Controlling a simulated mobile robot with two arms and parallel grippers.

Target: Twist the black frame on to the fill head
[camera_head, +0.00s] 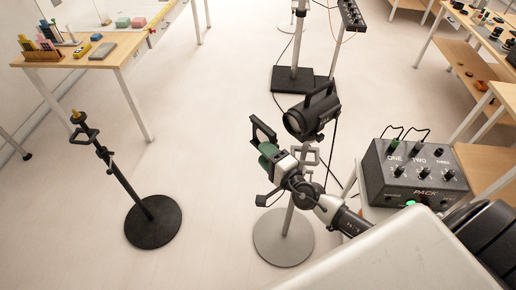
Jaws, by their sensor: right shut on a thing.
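The fill head appears to be the black lamp (312,112) on a pole with a round grey base (283,240). Its round front faces left and a little toward me. My right gripper (271,154), reaching in from the lower right, is just below and left of the lamp. It appears shut on the black frame (262,130), which stands out past the fingers, left of the lamp's front. The frame looks apart from the lamp. The fingers hide part of the frame. My left gripper is not in view.
A black power pack (415,172) with knobs and a green light stands on a small table at the right. A black stand (153,222) is at the left. A wooden table (98,50) with props is at the upper left, with shelves (465,65) at the upper right.

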